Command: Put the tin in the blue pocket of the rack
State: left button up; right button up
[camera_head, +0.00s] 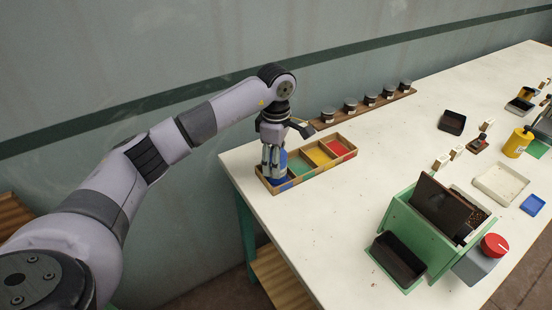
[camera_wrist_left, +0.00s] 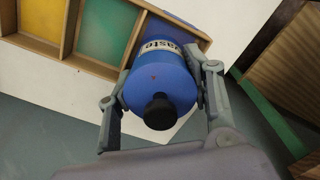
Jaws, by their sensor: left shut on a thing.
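The tin is a blue cylinder with a black knob and a white label, seen end-on in the left wrist view (camera_wrist_left: 158,76). My left gripper (camera_head: 271,163) is shut on it, with a finger on each side. The wooden rack (camera_head: 318,172) has blue, green, yellow and red pockets in a row. The tin is at the near-left end pocket, whose blue floor (camera_head: 277,183) shows beside the gripper. The tin covers much of this pocket in the left wrist view. I cannot tell whether its bottom touches the floor. My right gripper is not in view.
A wooden strip with several dark-lidded jars (camera_head: 350,105) stands behind the rack. A green machine with a red knob (camera_head: 430,225) and a black tray (camera_head: 397,260) stand at the right front. The white tabletop (camera_head: 335,205) is clear before the rack.

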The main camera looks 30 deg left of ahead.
pick_arm(q)
jog(key=o, duration=0.7)
jog(key=shift+f, duration=0.15)
jog(key=o, duration=0.5)
jog(key=shift+r, duration=0.65)
notch_tip(320, 180, up, 11)
jog(key=shift+r+b, duration=0.1)
jog(key=shift+b, duration=0.6)
